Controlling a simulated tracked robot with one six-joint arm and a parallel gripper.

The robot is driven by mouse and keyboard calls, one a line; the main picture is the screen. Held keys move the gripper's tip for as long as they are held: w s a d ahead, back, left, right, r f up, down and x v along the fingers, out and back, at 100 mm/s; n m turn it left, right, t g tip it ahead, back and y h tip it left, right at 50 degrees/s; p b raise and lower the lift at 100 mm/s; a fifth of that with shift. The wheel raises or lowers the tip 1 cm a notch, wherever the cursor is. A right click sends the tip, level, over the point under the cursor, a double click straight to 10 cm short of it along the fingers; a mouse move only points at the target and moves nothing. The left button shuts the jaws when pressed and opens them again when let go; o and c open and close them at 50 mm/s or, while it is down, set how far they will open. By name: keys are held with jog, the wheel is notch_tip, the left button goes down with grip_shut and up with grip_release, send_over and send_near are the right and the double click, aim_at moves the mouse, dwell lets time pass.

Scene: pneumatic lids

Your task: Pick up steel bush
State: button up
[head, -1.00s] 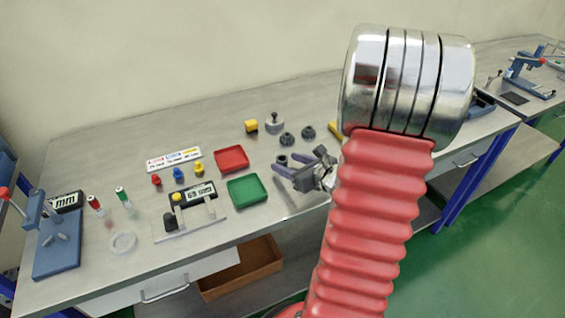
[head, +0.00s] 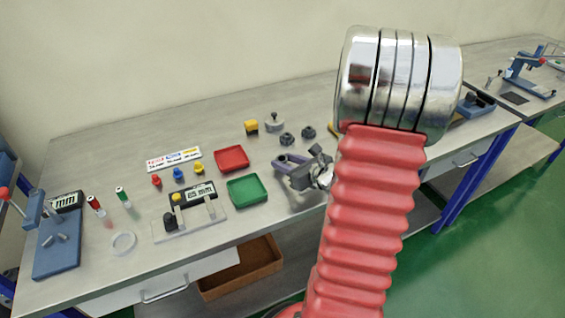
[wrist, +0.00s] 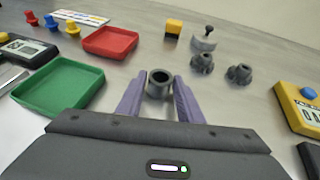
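The steel bush (wrist: 159,84) is a short dark grey ring with an open bore, standing upright on the bench in the wrist view. My gripper (wrist: 160,87) is open, with its purple fingers on either side of the bush near their tips. A narrow gap seems to show between each finger and the bush. In the head view my gripper (head: 287,162) is low over the bench, right of the green tray, and the bush cannot be made out behind it.
A green tray (wrist: 57,88) lies close left of my gripper, with a red tray (wrist: 110,42) behind it. Two dark knobbed parts (wrist: 202,63) (wrist: 238,74) stand to the right. A yellow gauge (wrist: 298,103) is at far right. Bare bench lies between them.

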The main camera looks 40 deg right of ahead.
jog(key=c, duration=0.7)
jog(key=shift+r, duration=0.15)
jog(key=shift+c, duration=0.2)
notch_tip(320, 180, up, 10)
dwell(0.3)
dwell(0.4)
